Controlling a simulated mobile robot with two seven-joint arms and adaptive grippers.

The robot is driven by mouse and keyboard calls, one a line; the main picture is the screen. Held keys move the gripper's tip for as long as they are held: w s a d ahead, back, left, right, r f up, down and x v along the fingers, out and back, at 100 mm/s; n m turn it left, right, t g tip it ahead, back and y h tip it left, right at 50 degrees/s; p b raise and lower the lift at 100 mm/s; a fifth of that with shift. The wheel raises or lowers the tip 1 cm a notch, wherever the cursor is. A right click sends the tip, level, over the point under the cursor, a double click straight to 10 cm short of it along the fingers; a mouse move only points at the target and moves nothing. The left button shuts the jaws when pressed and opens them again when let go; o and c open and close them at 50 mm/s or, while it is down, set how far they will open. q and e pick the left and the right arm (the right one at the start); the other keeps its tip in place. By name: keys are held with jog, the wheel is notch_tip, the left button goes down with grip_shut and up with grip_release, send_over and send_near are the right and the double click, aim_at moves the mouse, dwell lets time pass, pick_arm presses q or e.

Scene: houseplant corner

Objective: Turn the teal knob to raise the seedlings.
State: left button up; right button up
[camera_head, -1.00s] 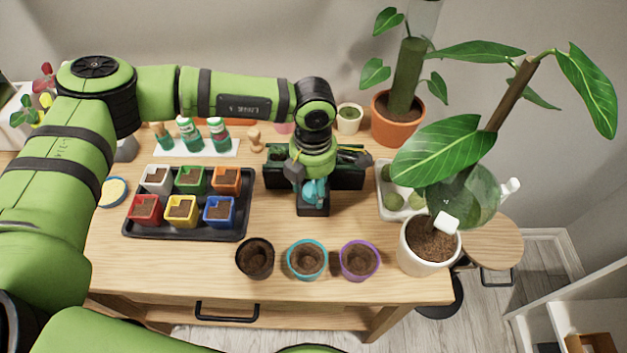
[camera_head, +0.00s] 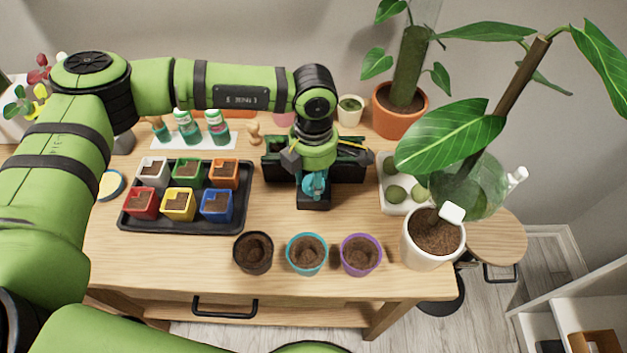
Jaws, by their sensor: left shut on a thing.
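The teal knob (camera_head: 314,187) sits on a small dark block at the front of a dark green and black box (camera_head: 348,168) on the table. My left gripper (camera_head: 315,178) reaches down onto the knob from above, its fingers shut on it. The gripper and wrist cover part of the knob and the middle of the box. I cannot make out any seedlings in the box. My right gripper is out of view.
A black tray (camera_head: 233,226) with several coloured pots lies left of the box. Black (camera_head: 253,252), teal-rimmed (camera_head: 307,254) and purple-rimmed (camera_head: 360,255) pots stand in front. A white planter (camera_head: 430,252) with a large-leaved plant is at right.

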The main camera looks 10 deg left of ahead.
pick_arm(q)
jog(key=m+b, duration=0.2)
jog(key=b, duration=0.1)
jog(key=m+b, duration=0.5)
jog(key=b, duration=0.1)
jog(key=shift+f+m, duration=0.25)
jog(key=shift+m, duration=0.15)
jog(key=shift+r+m+b, duration=0.2)
jog(key=shift+m+b, duration=1.1)
jog(key=shift+b, duration=0.05)
jog(key=o, duration=0.9)
jog(key=shift+r, duration=0.15)
